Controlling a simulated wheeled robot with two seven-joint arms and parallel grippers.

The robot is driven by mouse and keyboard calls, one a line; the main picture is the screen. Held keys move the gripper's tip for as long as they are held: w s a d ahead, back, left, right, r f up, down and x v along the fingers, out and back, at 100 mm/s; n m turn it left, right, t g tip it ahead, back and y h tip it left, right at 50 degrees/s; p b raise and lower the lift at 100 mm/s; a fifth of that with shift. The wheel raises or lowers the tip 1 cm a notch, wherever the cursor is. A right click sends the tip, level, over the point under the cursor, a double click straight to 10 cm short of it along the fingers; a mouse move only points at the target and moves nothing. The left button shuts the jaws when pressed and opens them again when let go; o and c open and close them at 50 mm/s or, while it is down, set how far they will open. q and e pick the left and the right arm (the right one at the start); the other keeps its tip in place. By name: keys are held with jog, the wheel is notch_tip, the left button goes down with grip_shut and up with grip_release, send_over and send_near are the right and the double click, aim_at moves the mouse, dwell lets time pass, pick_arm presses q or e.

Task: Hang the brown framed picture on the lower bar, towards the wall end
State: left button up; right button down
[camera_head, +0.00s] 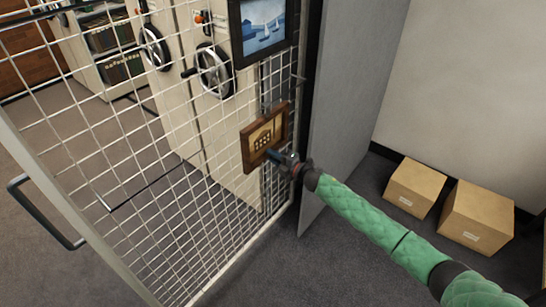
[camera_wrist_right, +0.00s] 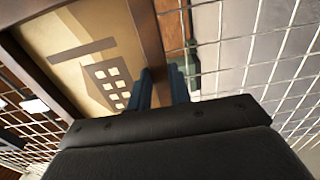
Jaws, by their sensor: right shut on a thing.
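The brown framed picture (camera_head: 250,151), with a cream face and a dark building motif, is upright against or just in front of the wire mesh. My right gripper (camera_head: 274,155) is shut on its lower right frame edge. In the right wrist view the fingers (camera_wrist_right: 160,88) pinch the brown frame (camera_wrist_right: 146,40), with the picture face to the left. A thin dark bar (camera_head: 145,190) crosses the mesh low on the left and runs up towards the picture. I cannot tell whether the picture touches it. My left gripper is out of view.
A dark-framed sailboat picture (camera_head: 264,30) hangs above. A grey panel (camera_head: 345,100) stands close to the right of the mesh. Two cardboard boxes (camera_head: 414,188) (camera_head: 478,215) sit on the floor by the wall. Cream shelving with handwheels (camera_head: 213,70) stands behind the mesh.

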jog(key=c, duration=1.2)
grip_release()
jog(key=shift+c, duration=0.2)
jog(key=shift+s+d, duration=0.1)
jog(key=p+v, duration=0.2)
jog(key=v, duration=0.8)
jog(key=shift+s+d, duration=0.2)
jog(key=shift+d, duration=0.1)
dwell(0.5)
dwell(0.4)
